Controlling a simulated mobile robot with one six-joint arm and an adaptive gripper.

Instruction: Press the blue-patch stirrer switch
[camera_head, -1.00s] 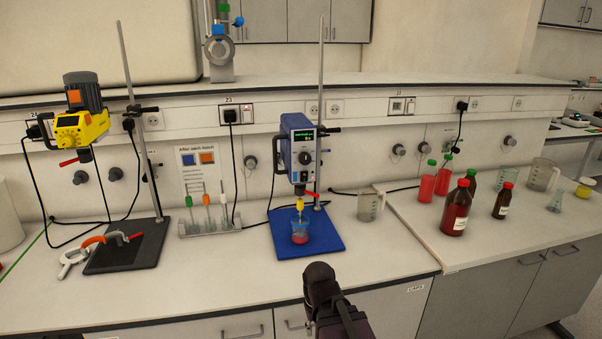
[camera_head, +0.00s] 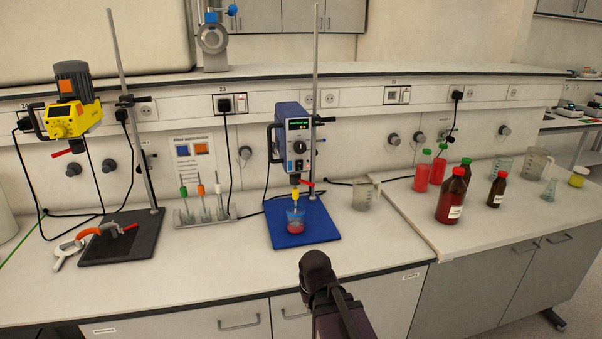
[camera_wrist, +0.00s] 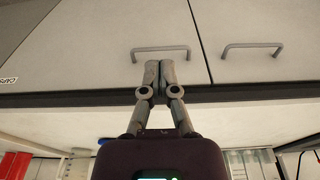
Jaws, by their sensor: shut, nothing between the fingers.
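The blue-grey stirrer (camera_head: 294,142) hangs on a stand over a blue base plate (camera_head: 318,231), with a lit green display and a round knob on its dark front panel. Small marks sit low on that panel, too small to read as a switch. Below it, the stirring shaft goes into a beaker of red liquid (camera_head: 295,222). A yellow stirrer (camera_head: 68,119) with an orange patch stands at the left. My gripper (camera_wrist: 159,72) is shut and empty in the wrist view, in front of grey cabinet doors, with no stirrer in that view.
A rack of coloured-topped rods (camera_head: 205,216) stands between the stirrers, with a sign (camera_head: 193,156) behind. A glass beaker (camera_head: 363,196) and red bottles (camera_head: 452,196) stand right of the blue stand. A clamp (camera_head: 82,242) lies at the left. The front bench strip (camera_head: 190,266) is clear.

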